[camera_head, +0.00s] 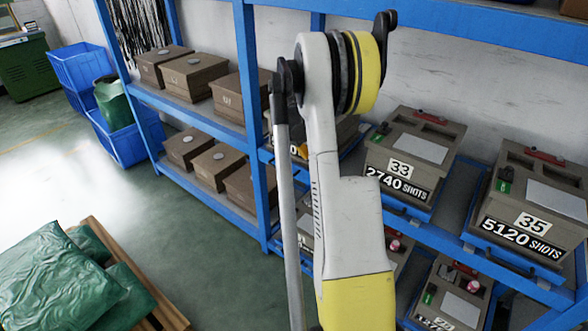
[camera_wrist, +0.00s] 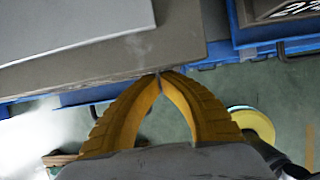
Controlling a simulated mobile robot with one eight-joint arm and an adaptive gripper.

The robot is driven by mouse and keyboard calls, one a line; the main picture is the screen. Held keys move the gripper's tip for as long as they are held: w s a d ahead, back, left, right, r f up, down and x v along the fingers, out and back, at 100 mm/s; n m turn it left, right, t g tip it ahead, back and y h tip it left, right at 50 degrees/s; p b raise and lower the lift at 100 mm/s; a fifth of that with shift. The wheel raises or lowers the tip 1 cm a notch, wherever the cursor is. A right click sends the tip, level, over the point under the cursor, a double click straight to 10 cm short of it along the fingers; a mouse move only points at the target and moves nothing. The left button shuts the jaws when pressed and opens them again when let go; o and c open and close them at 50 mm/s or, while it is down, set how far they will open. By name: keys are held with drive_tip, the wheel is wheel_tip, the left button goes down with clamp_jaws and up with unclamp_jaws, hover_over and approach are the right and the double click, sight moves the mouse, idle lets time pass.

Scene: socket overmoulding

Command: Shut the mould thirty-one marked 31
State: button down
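A brown mould box (camera_head: 346,132) sits on the upper shelf, left of the mould marked 33 (camera_head: 428,140). It is mostly hidden behind my arm, and no number 31 can be read on it. In the wrist view a brown box (camera_wrist: 190,40) with a grey plate on top fills the upper left; its number is out of view. My gripper (camera_wrist: 159,75) has its two yellow fingers together at the tips, with nothing seen between them. The tips appear at the box's near edge; I cannot tell whether they touch it.
The mould marked 35 (camera_head: 540,200) stands to the right on the blue rack (camera_head: 255,120). More moulds sit on the lower shelf. Plain brown boxes (camera_head: 195,75) fill the left bays. A pallet with green sacks (camera_head: 60,280) is on the floor. Open floor lies between.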

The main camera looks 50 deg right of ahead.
drive_tip(key=shift+w+d, duration=0.15)
drive_tip(key=shift+d, duration=2.6)
drive_tip(key=shift+a, duration=0.15)
